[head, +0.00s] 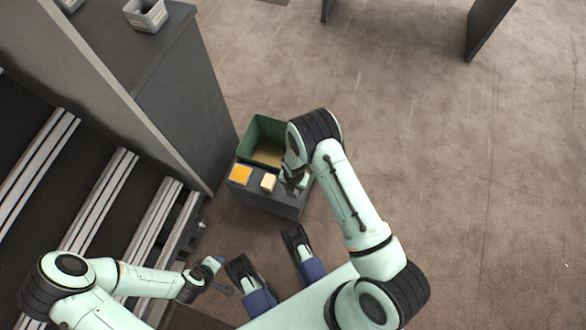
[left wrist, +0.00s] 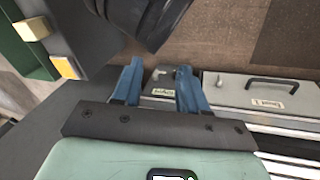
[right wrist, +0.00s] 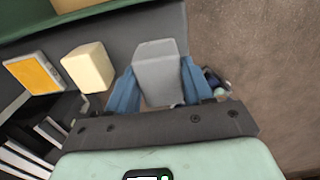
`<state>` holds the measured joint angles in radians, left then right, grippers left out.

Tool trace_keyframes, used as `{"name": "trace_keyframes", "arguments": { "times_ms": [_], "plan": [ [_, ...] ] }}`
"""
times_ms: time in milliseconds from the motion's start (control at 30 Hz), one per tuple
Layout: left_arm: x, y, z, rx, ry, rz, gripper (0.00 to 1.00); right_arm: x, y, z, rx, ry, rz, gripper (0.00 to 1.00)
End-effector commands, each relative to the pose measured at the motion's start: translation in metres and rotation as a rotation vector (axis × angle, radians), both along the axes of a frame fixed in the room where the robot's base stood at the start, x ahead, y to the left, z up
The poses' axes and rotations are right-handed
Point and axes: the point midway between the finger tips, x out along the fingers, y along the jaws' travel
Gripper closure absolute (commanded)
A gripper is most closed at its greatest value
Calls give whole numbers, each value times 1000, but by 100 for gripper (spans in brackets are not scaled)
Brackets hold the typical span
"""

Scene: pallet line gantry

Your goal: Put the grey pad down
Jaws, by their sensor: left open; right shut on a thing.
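My right gripper (right wrist: 155,88) is shut on the grey pad (right wrist: 158,66), which shows between its blue fingers in the right wrist view. It holds the pad at the right end of the dark grey stand (head: 262,199), beside the cream block (head: 268,183). In the head view the right gripper (head: 294,180) mostly hides the pad. I cannot tell whether the pad touches the stand. My left gripper (head: 217,270) is open and empty, low and left of the stand; its blue fingers also show apart in the left wrist view (left wrist: 158,84).
An orange-yellow pad (head: 240,174) lies on the stand, left of the cream block. A green bin (head: 252,140) is directly behind them. Grey cases with labels (left wrist: 255,91) are beyond my left gripper.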

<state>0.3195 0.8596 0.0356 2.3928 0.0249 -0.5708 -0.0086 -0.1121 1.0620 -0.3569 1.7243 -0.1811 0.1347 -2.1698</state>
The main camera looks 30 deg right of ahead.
Motion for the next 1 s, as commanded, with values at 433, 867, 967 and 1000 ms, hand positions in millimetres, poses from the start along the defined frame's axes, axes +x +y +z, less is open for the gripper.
{"name": "trace_keyframes", "arguments": {
  "times_ms": [433,867,967,1000],
  "plan": [
    [21,11,-14,27,-54,22,57,0,0,-45,0,0,-1,73],
    [19,11,-14,26,-49,21,57,0,0,-44,1,-1,0,24],
    [19,11,-14,26,-49,21,57,0,0,-44,1,-1,0,24],
    [19,11,-14,26,-49,21,57,0,0,-44,1,-1,0,24]
  ]
}}
